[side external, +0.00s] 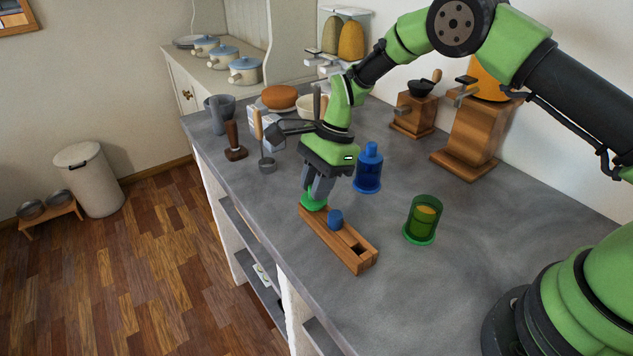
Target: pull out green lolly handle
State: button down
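A wooden block (363,263) with a row of openings lies on the counter near its left edge. A green piece (314,205), which looks like the green lolly handle, sits at the block's far end. A blue round handle (335,217) stands in the middle of the block. The near opening is empty. My gripper (318,195) points down at the far end, its fingertips at the green piece. The fingers partly cover the green piece, and I cannot tell whether they are closed on it.
A green transparent cup (424,222) with something yellow inside stands right of the block. A blue bottle-like object (369,168) stands just behind. A ladle (266,163), a dark wooden-handled tool (234,142) and wooden grinders (468,136) stand farther back.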

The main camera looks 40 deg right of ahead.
jog(key=c, duration=1.7)
grip_release()
grip_shut()
jog(key=shift+r, duration=1.55)
jog(key=shift+r, duration=1.35)
